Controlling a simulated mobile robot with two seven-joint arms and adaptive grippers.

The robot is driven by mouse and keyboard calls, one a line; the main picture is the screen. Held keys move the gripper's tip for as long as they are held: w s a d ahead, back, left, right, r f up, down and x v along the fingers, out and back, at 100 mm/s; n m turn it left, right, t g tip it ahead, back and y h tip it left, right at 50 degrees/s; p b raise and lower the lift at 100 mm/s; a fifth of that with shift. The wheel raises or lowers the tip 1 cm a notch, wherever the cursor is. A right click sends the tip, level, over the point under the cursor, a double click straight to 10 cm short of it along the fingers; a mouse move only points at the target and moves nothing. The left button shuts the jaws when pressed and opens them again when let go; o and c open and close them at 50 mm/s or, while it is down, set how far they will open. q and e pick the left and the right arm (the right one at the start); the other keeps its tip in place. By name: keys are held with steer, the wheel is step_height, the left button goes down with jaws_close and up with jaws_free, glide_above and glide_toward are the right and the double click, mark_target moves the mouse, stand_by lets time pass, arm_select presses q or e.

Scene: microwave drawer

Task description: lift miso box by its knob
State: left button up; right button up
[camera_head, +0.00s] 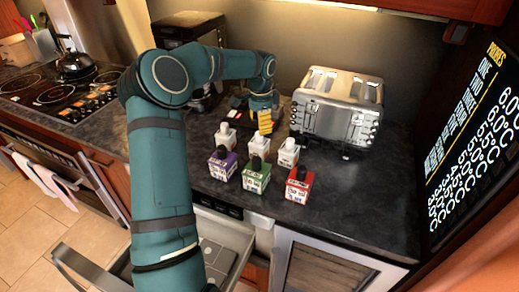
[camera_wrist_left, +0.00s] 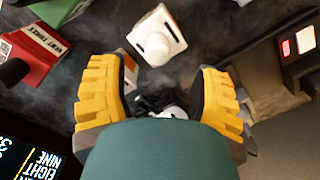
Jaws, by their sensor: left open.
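Several small boxes with knobs stand on the dark counter in the head view: a purple one (camera_head: 222,164), a green one (camera_head: 256,175), a red one (camera_head: 298,186), and white ones at the left (camera_head: 225,136), middle (camera_head: 258,147) and right (camera_head: 288,153). Their labels are too small to tell which is miso. My left gripper (camera_head: 265,122) is open just behind the middle and right white boxes. In the left wrist view, its yellow fingers (camera_wrist_left: 162,98) are apart, with a white-knobbed box (camera_wrist_left: 156,38) beyond them. Another pale box is partly hidden by the left-hand finger. My right gripper is not in view.
A silver toaster (camera_head: 335,108) stands right of my gripper. A dark appliance (camera_head: 188,30) stands at the back left. The stove with a kettle (camera_head: 75,65) is far left. A drawer (camera_head: 228,235) is open below the counter. The counter right of the red box is clear.

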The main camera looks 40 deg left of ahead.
mark_target(259, 137)
arm_select(q)
steer(key=shift+s+f+b, duration=0.15)
steer(key=shift+f+b, duration=0.1)
steer(key=shift+f, duration=1.2)
steer(key=shift+s+f+b, duration=0.15)
steer(key=shift+f+b, duration=0.05)
steer(key=shift+f, duration=1.2)
steer(key=shift+r, duration=0.1)
jaws_close()
